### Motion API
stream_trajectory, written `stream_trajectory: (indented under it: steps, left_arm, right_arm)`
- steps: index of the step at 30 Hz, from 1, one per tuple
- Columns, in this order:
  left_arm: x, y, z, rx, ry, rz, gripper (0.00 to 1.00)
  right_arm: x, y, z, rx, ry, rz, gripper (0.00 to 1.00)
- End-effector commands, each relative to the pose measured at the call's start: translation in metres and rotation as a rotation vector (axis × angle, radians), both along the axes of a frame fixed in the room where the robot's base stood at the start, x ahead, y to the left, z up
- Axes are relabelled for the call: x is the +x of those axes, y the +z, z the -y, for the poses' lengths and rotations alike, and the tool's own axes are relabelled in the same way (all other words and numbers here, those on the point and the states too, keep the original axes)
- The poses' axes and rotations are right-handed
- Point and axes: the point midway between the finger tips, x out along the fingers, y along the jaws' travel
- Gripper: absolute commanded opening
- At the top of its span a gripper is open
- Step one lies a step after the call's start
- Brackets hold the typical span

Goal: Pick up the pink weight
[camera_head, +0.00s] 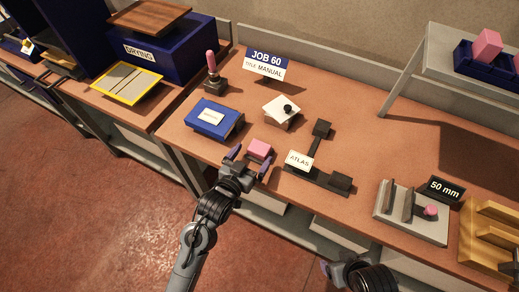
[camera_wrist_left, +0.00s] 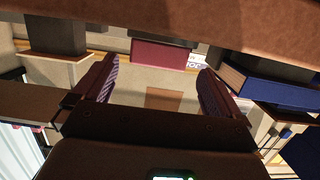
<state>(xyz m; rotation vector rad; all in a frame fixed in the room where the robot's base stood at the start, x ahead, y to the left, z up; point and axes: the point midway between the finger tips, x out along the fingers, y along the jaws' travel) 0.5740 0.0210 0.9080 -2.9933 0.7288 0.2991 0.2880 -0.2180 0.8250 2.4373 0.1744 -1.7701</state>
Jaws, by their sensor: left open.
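A small pink block (camera_head: 259,148) sits on the brown bench, beside the ATLAS card. My left gripper (camera_head: 251,160) is open and empty, with its fingers just in front of the block and roughly either side of it. In the left wrist view the block looks dark red (camera_wrist_left: 163,54) and lies beyond and between the spread fingertips (camera_wrist_left: 158,70); no contact shows. Part of my right arm's end (camera_head: 352,272) shows at the bottom edge; its jaws are not clear. A larger pink block (camera_head: 487,43) is at upper right.
The black stand (camera_head: 316,176) with the ATLAS card (camera_head: 299,160) is close on the right. A pink-handled stamp (camera_head: 211,62) stands farther back.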

Motion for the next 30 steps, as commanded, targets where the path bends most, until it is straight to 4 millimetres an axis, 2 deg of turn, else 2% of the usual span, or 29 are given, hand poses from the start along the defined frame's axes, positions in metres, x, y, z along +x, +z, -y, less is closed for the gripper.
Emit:
stream_trajectory:
  steps: [12,21,23,30]
  left_arm:
    - [0.038,-0.01,0.023,0.0,0.0,0.0,0.99]
    - [0.041,-0.01,0.025,0.001,0.0,0.0,0.99]
    - [0.041,-0.01,0.025,0.001,0.0,0.0,0.91]
    - [0.041,-0.01,0.025,0.001,0.0,0.0,0.55]
  right_arm:
    - [0.0,-0.014,0.0,0.0,-0.002,-0.001,0.75]
    - [-0.001,-0.014,0.0,0.0,-0.002,-0.002,0.75]
    - [-0.001,-0.014,0.001,0.0,-0.002,-0.003,0.75]
    - [-0.001,-0.014,0.001,-0.004,0.0,-0.002,0.75]
